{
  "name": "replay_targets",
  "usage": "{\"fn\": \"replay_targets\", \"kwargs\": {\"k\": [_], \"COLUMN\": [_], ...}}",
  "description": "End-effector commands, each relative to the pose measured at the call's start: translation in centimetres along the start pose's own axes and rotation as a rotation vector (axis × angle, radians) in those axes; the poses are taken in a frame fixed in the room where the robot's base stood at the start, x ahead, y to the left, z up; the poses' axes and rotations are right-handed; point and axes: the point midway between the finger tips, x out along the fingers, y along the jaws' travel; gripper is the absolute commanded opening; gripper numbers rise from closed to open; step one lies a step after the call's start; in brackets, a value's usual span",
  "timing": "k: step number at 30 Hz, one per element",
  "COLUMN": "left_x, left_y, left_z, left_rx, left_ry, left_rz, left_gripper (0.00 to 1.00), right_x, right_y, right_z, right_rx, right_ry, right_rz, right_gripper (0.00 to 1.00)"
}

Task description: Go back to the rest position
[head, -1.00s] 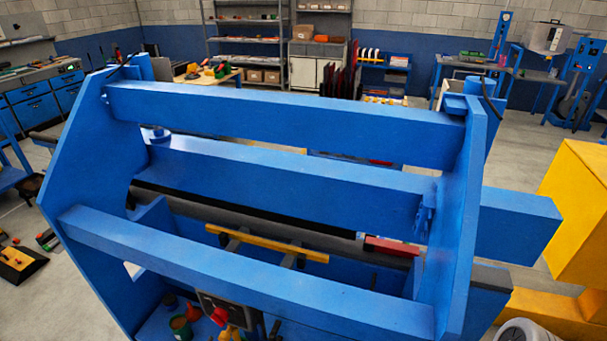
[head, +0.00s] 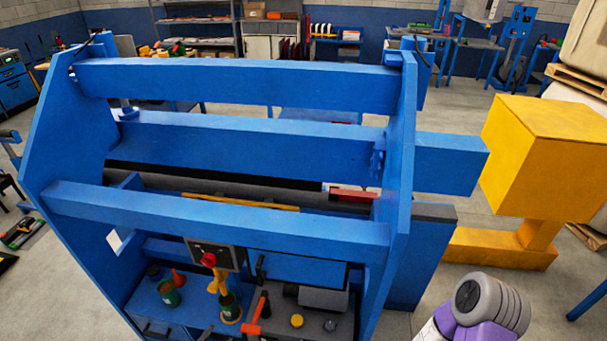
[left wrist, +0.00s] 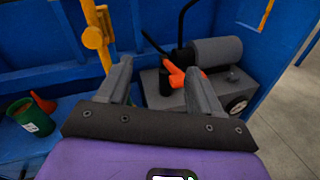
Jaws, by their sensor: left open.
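My left gripper (left wrist: 158,70) shows in the left wrist view with its two grey fingers apart and nothing between them. Its fingers point toward the shelf of the blue machine. In the head view I cannot make out its fingertips. A grey and purple rounded part of my own arm shows at the bottom right of the head view; no fingers show on it. My right gripper is not seen.
The blue machine frame (head: 240,140) fills the head view. A green can (left wrist: 30,118), yellow post (left wrist: 95,38) and grey unit with a cylinder (left wrist: 215,52) are near the left gripper. A yellow block (head: 550,140) stands right. Open floor shows between.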

Motion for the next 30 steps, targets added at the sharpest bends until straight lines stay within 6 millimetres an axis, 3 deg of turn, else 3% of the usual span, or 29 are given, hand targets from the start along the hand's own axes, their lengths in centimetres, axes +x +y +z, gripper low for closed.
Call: {"fn": "replay_targets", "kwargs": {"k": [5,8,12,15,18,22,27,30], "left_x": [2.0,2.4,0.3,-2.7,-5.5,-7.7,-8.1,-7.7], "left_y": [-6.6,-11.6,-19.9,-23.8,-25.6,-25.7,-24.8,-24.5], "left_z": [1.8,3.0,4.4,4.7,4.8,5.2,6.9,8.1], "left_rx": [0.047,0.106,0.282,0.470,0.694,1.027,1.421,1.573], "left_ry": [0.017,0.036,0.087,0.129,0.157,0.161,0.097,0.049], "left_rz": [-0.270,-0.483,-0.879,-1.142,-1.352,-1.534,-1.613,-1.607], "left_gripper": [0.65,0.65,0.65,0.65,0.65,0.65,0.65,0.65], "right_x": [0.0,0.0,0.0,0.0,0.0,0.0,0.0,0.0], "right_y": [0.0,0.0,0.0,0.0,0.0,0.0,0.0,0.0], "right_z": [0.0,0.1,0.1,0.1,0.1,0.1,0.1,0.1], "right_rx": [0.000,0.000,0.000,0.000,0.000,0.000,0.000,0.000], "right_ry": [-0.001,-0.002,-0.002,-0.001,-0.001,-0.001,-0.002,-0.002], "right_rz": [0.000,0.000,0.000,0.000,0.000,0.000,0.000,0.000], "right_gripper": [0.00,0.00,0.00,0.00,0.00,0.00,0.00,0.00]}}
